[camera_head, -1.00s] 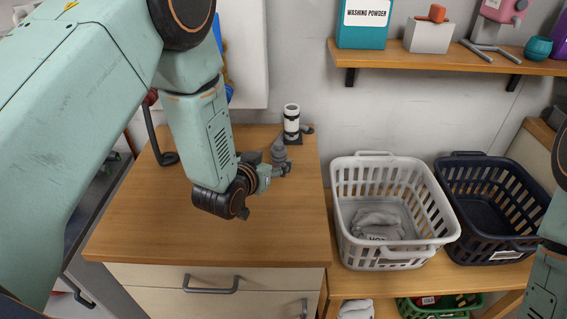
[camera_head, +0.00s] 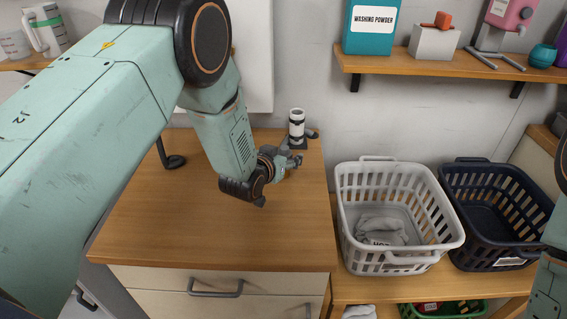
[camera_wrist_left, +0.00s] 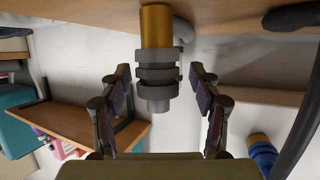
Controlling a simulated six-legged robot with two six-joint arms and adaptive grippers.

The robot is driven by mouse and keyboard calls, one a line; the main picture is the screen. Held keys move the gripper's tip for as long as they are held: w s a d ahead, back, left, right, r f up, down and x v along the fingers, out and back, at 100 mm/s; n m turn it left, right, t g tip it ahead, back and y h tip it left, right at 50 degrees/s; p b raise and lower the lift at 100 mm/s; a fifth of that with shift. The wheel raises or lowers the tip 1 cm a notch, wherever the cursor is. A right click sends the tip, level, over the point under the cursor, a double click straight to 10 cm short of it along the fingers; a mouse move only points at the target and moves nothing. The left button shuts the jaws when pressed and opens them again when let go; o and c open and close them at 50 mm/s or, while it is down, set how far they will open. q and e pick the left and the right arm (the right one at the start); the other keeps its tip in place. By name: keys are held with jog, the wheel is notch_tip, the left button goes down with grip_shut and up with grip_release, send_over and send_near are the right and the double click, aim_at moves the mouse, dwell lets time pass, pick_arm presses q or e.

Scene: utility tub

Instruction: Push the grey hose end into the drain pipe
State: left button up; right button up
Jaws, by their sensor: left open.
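In the left wrist view, which is upside down, the left gripper (camera_wrist_left: 160,100) is open. A grey collared piece (camera_wrist_left: 155,75), which looks like the hose end, lies between its fingers with a gap on each side. A gold-coloured section joins it toward the counter. My right gripper is out of view.
A white basket (camera_head: 395,190) with cloth and a dark basket (camera_head: 490,200) stand to the right. A shelf (camera_head: 440,63) with washing powder is on the wall above. A black bent pipe (camera_head: 168,155) stands at the counter's left. The counter's front is clear.

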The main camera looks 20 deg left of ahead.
pick_arm(q)
jog(key=shift+d, duration=0.1)
jog(key=shift+c, duration=0.3)
jog(key=shift+d+r, duration=0.1)
jog(key=c, duration=0.8)
grip_shut()
